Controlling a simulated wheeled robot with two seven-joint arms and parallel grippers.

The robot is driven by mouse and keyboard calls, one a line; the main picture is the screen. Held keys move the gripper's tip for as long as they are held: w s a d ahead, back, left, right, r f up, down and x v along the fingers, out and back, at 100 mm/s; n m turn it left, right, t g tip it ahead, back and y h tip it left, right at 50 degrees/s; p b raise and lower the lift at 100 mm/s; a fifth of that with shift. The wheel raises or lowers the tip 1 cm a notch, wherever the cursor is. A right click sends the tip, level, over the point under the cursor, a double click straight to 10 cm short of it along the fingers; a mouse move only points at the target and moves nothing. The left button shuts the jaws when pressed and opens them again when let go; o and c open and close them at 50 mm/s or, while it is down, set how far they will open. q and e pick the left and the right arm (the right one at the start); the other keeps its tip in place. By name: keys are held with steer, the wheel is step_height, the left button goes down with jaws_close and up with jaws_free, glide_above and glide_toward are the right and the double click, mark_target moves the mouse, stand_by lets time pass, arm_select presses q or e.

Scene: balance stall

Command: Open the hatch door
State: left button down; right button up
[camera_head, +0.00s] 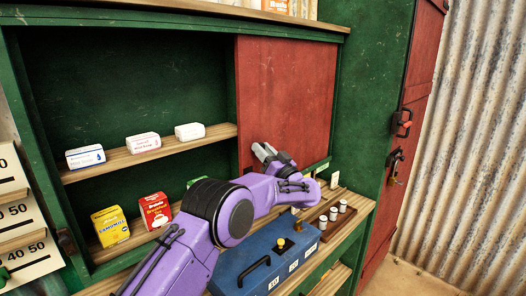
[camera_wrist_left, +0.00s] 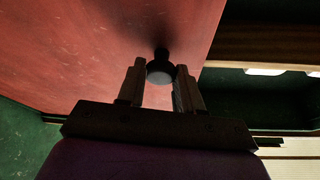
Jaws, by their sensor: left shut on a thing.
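The hatch door (camera_head: 285,90) is a red panel in the green cabinet front. It covers the right part of the opening, and the left part is uncovered, showing shelves. My left gripper (camera_head: 265,152) is at the panel's lower left. In the left wrist view the red panel (camera_wrist_left: 100,45) carries a dark round knob (camera_wrist_left: 160,72), which sits between the fingers of my left gripper (camera_wrist_left: 158,82). The gripper is shut on the knob. In the head view the gripper hides the knob. My right gripper is not in view.
White boxes (camera_head: 143,142) stand on the upper shelf; a yellow box (camera_head: 110,226) and a red box (camera_head: 155,210) stand below. A blue case (camera_head: 240,273) and small weights (camera_head: 333,213) lie under my left arm. A red door (camera_head: 425,60) with latches is at right.

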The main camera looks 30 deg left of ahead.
arm_select(q)
steer(key=shift+w, duration=0.2)
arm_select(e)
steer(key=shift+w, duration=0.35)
arm_select(q)
steer(key=shift+d, duration=0.1)
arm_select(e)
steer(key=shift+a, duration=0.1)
arm_select(q)
steer(key=c, duration=0.7)
jaws_free()
steer(key=shift+w, duration=0.1)
steer(key=shift+c, duration=0.2)
steer(key=b+v, duration=0.4)
steer(key=v, duration=0.6)
steer(key=shift+d, duration=0.25)
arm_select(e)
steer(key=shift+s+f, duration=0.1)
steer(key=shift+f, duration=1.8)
arm_select(q)
steer(key=shift+f, duration=0.1)
